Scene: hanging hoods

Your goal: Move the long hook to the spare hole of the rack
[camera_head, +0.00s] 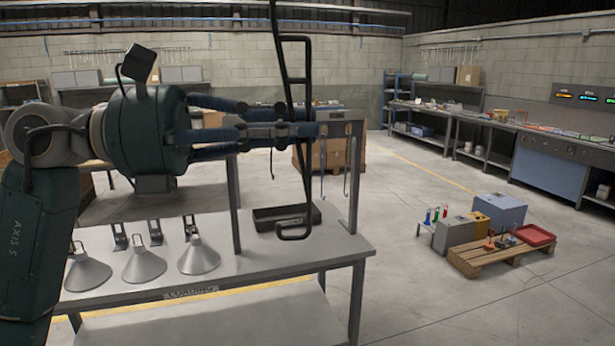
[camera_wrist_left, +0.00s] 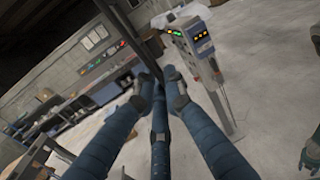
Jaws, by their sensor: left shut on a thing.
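The long hook (camera_head: 289,105) is a tall dark bar with side loops and a bent lower end, and it hangs upright. My left gripper (camera_head: 312,131) is shut on it around mid-height, with its fingers pointing right. In the left wrist view the fingertips (camera_wrist_left: 161,80) close around a dark bar (camera_wrist_left: 146,35). The rack (camera_head: 340,115) stands on the table behind the gripper, with a top bar on posts. Two thin dark hooks (camera_head: 346,165) hang under its right end. The gripper hides much of the top bar, and I cannot make out the spare hole.
A black tray (camera_head: 262,222) sits behind the hook's lower end. A pallet (camera_head: 490,262) with boxes stands on the floor at right. The floor between is clear.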

